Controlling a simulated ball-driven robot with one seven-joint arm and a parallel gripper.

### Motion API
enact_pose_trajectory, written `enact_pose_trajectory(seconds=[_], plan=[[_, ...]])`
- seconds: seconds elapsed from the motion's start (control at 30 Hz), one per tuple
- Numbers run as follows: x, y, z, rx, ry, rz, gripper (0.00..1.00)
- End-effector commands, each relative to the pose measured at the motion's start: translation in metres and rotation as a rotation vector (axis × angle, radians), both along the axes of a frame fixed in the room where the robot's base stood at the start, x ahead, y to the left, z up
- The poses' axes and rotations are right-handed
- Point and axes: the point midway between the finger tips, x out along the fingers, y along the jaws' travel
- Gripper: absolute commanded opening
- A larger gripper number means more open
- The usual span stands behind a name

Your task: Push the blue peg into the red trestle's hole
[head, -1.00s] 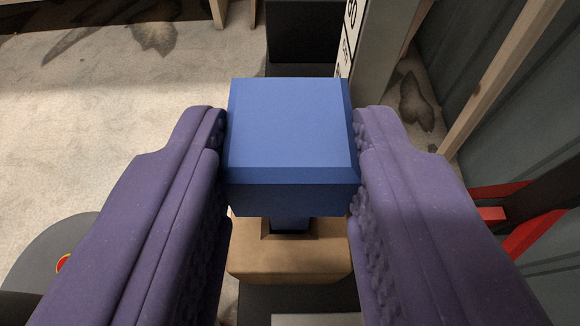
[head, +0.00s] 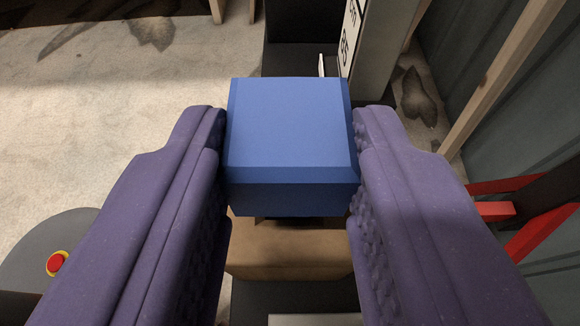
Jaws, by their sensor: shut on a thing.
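The blue peg (head: 290,130) has a wide square head, seen from above in the middle of the head view. My gripper (head: 291,140) is shut on this head, with one purple finger pressed against each side. Just below the head is a tan block (head: 288,258) with a dark opening, mostly hidden under the peg. The peg's shaft is hidden, so I cannot tell how deep it sits. Red bars (head: 540,236) on a dark frame show at the right edge; I cannot tell whether they belong to the red trestle.
A round grey base with a red button (head: 57,263) is at the lower left. A black box (head: 298,35) and a grey post with lettering (head: 365,60) stand beyond the peg. Pale floor (head: 100,120) lies open on the left; wooden posts and a grey wall line the right.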

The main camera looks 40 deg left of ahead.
Motion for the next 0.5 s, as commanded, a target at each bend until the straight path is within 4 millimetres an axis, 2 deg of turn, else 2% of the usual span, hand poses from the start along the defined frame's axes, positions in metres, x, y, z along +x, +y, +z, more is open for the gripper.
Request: enact_pose_trajectory(seconds=[0.5], plan=[[0.000, 0.000, -0.013, 0.001, -0.001, 0.000, 0.00]])
